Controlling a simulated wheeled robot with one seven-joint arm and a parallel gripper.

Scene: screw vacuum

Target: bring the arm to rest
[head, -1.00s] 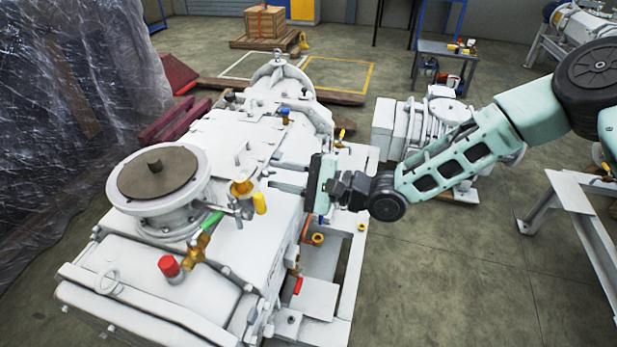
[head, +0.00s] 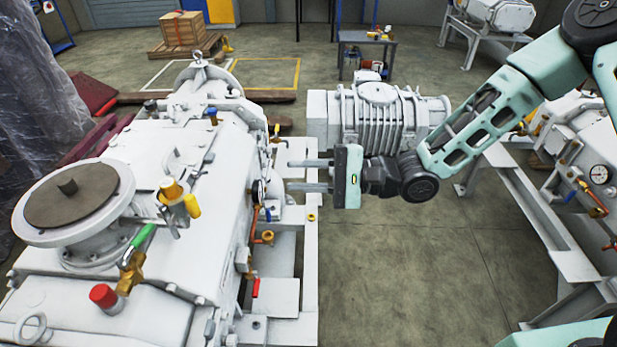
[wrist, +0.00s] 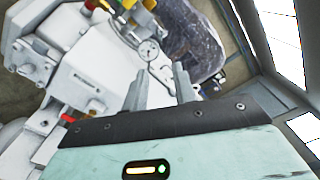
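My gripper (head: 308,175) is in the middle of the head view, with its two fingers pointing left and a clear gap between them. It is open and empty. It is beside the right side of the large white vacuum machine (head: 190,246), and I cannot tell whether any part touches. In the wrist view, the two grey fingers (wrist: 160,92) stand apart with nothing between them.
A ribbed white pump (head: 378,115) stands behind my gripper. Another machine with a gauge (head: 600,174) is at the right. Yellow (head: 174,190), green and red (head: 103,296) fittings stick up from the large machine. The floor (head: 430,270) right of it is clear.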

